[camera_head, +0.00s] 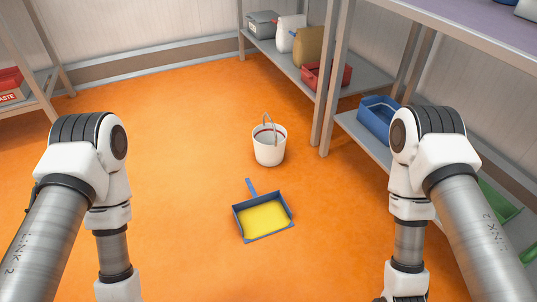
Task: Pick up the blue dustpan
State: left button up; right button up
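The blue dustpan (265,237) lies on the orange floor near the picture's middle. Its short handle points up and slightly left, away from me. A flat yellow area fills the inside of its pan. My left arm is at the left and my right arm is at the right, both apart from the dustpan.
A white bucket (269,149) with a raised handle stands just behind the dustpan. A metal shelf rack (327,100) at the right holds bins and sacks, with a blue bin (371,122) on its lower shelf. The orange floor (170,130) at the left is clear.

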aim_at(256, 218)
jog(key=i+j+z, duration=0.2)
jog(key=i, duration=0.4)
jog(key=i+j+z, duration=0.2)
jog(key=i, duration=0.35)
jog(key=i+l, duration=0.05)
jog(key=l, duration=0.05)
